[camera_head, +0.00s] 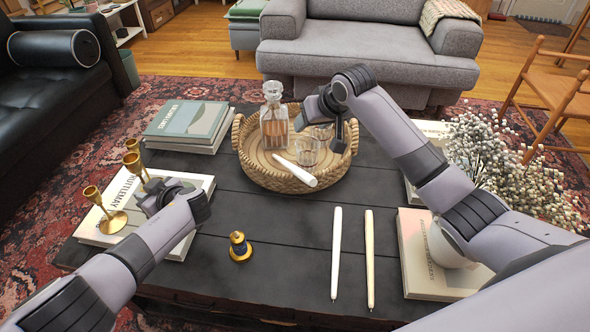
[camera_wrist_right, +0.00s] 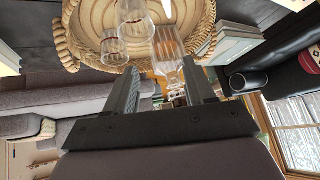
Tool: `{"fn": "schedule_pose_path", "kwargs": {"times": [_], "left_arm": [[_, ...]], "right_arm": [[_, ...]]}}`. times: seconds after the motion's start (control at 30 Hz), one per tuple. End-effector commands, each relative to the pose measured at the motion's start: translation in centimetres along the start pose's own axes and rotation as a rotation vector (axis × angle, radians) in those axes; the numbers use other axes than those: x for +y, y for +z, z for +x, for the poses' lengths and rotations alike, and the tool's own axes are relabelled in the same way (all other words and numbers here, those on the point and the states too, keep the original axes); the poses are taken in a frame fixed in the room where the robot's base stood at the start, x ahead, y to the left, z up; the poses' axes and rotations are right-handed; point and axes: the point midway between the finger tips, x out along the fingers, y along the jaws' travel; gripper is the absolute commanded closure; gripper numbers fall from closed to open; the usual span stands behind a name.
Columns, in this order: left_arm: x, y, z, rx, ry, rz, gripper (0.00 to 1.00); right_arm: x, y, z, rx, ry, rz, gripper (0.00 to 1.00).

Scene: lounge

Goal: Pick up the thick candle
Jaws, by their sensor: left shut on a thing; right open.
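A thick white candle (camera_head: 300,172) lies tilted across the front of the round wicker tray (camera_head: 262,178). Two thin candles, one white (camera_head: 336,250) and one cream (camera_head: 370,258), lie on the dark table. My right gripper (camera_head: 322,122) is open above the tray, near the glass decanter (camera_head: 274,125). In the right wrist view, its open fingers (camera_wrist_right: 162,70) have the decanter (camera_wrist_right: 172,55) beyond them. My left gripper (camera_head: 152,192) is shut low over the left books, apparently on a brass candle holder (camera_head: 133,162); the grasp is largely hidden.
Glasses (camera_head: 306,152) stand in the tray. Another brass candle holder (camera_head: 114,222) stands on the left books (camera_head: 178,246). White flowers (camera_head: 500,150) and a book (camera_head: 425,275) occupy the right.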

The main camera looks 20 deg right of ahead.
Motion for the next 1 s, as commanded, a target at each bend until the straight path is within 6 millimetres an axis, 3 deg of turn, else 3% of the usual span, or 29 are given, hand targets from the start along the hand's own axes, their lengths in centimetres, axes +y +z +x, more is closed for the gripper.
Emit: {"fn": "schedule_pose_path", "kwargs": {"times": [0.1, 0.3, 0.7, 1.0], "left_arm": [[0.0, 0.0, 0.0, 0.000, 0.000, 0.000, 1.00], [0.0, 0.0, 0.0, 0.000, 0.000, 0.000, 1.00], [0.0, 0.0, 0.0, 0.000, 0.000, 0.000, 1.00], [0.0, 0.0, 0.0, 0.000, 0.000, 0.000, 1.00]], "right_arm": [[0.4, 2.7, 0.1, -0.138, -0.053, 0.031, 0.46], [0.4, 4.8, -0.1, -0.246, -0.108, 0.046, 0.46], [-0.3, 6.3, 5.0, -0.256, -0.112, 0.048, 0.46], [-0.5, 6.6, 6.4, -0.253, -0.111, 0.046, 0.46]]}}
